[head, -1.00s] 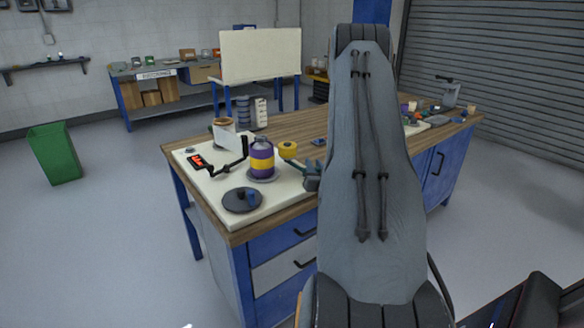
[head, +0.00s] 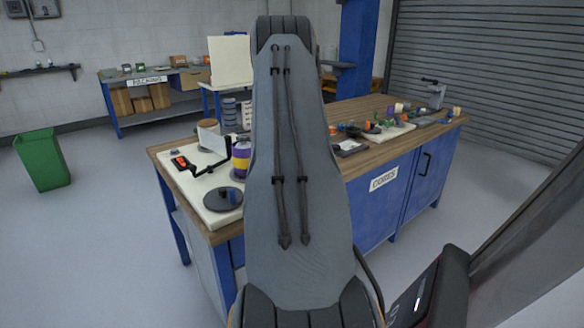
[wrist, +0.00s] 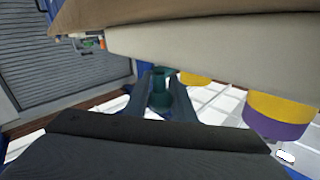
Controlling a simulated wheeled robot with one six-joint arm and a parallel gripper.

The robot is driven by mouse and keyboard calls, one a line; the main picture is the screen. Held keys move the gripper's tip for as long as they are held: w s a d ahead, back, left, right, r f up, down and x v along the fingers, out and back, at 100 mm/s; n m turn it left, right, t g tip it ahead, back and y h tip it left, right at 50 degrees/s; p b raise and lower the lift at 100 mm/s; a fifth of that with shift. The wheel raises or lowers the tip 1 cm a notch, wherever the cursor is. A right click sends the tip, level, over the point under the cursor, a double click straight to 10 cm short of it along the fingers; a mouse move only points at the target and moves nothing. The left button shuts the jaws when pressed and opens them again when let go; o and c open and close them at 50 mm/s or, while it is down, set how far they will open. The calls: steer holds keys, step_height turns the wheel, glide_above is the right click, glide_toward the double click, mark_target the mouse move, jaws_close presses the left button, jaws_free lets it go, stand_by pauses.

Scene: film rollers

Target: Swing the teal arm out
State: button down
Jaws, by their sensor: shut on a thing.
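In the wrist view, my gripper (wrist: 160,108) is shut on a teal upright piece (wrist: 159,88), which stands between its two fingers. I take this piece to be part of the teal arm; the rest of that arm cannot be made out. In the head view, my own arm hides the gripper and the teal piece. A purple and yellow roll (head: 241,160) stands on the cream board (head: 217,216), partly behind my arm. It also shows at the right of the wrist view (wrist: 280,117).
A dark round disc (head: 222,201) lies on the board's near part. A black bracket with an orange part (head: 181,162) is at its left. A yellow piece (wrist: 194,78) is close to my gripper. Several small items and a grey tool (head: 433,94) crowd the bench's right end.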

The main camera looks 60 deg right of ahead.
steer(key=c, duration=1.5)
jaws_free()
steer(key=shift+a, duration=0.15)
steer(key=b+v, duration=0.1)
steer(key=v, duration=0.6)
steer(key=shift+s+a+b, duration=0.15)
steer(key=shift+a+b, duration=0.1)
steer(key=shift+b, duration=0.05)
